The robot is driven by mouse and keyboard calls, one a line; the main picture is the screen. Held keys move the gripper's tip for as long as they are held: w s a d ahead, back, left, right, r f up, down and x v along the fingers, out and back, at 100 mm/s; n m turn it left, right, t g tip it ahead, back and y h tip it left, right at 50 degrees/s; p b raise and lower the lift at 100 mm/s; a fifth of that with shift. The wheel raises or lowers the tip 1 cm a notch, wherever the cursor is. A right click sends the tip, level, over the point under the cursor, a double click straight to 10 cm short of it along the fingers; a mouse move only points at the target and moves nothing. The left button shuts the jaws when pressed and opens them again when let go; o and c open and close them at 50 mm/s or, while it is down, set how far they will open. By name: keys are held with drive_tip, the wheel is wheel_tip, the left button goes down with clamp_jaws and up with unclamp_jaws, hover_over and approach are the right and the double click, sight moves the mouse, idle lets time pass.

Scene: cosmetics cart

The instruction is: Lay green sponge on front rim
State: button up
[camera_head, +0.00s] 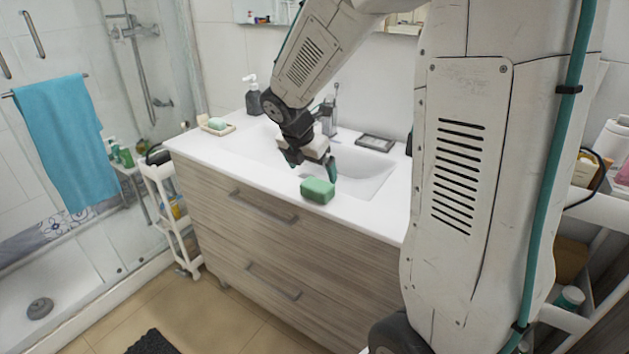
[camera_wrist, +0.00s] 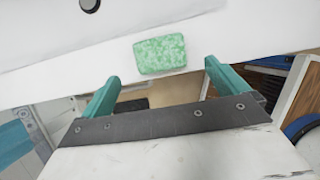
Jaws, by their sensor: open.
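The green sponge (camera_head: 317,190) lies on the white front rim (camera_head: 272,186) of the washbasin, near the rim's front edge. In the wrist view the sponge (camera_wrist: 160,54) lies flat on the white rim (camera_wrist: 60,83), beyond the fingertips and between their lines. My gripper (camera_head: 316,165) is above and just behind the sponge in the head view. In the wrist view my gripper (camera_wrist: 160,80) shows its two teal fingers spread wide, with nothing between them. The sponge looks apart from both fingers.
The basin (camera_head: 365,172) opens behind the rim, with a tap (camera_head: 328,115) at its back. A soap dish (camera_head: 214,127) and a dark pump bottle (camera_head: 253,98) stand at the left end. A black tray (camera_head: 375,143) lies at the back right. The rim left of the sponge is clear.

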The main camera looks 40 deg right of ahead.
drive_tip(key=s+a+r+m+y, duration=0.2)
drive_tip(key=s+a+r+m, duration=0.5)
drive_tip(key=s+r+m, duration=0.4)
drive_tip(key=s+a+f+m+y, duration=0.1)
drive_tip(key=s+a+m, duration=0.2)
drive_tip(key=s+m, duration=0.2)
drive_tip(key=s+a+f+m+y, duration=0.1)
drive_tip(key=s+a+m, duration=0.3)
drive_tip(key=s, duration=0.6)
drive_tip(key=shift+m, duration=1)
